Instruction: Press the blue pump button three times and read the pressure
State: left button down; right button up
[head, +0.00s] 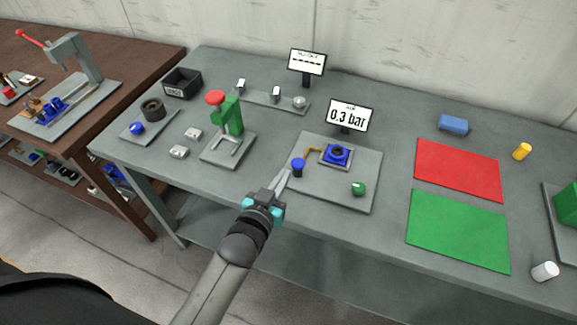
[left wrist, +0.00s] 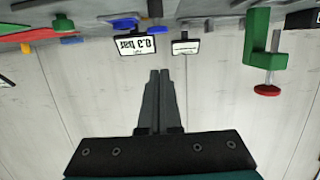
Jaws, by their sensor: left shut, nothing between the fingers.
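The blue pump button (head: 298,165) stands at the left edge of a grey plate (head: 352,192) on the table. A yellow line runs from beside it to a blue square jack (head: 337,154). A display (head: 348,116) behind the plate reads 0.3 bar; it also shows upside down in the left wrist view (left wrist: 135,45). My left gripper (head: 285,178) is shut and empty, its fingertips just left of and in front of the blue button in the head view. I cannot tell whether they touch it. In the left wrist view the closed fingers (left wrist: 160,75) point toward the wall. My right gripper is out of view.
A green knob (head: 358,188) sits on the same plate. A green press with a red knob (head: 215,97) stands to the left. A second display (head: 307,62) stands behind. Red (head: 458,169) and green (head: 457,231) mats lie to the right.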

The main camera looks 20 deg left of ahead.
pick_arm(q)
jog(key=shift+s+r, duration=0.2)
jog(key=shift+s, duration=0.5)
jog(key=shift+a, duration=0.1)
dwell(0.4)
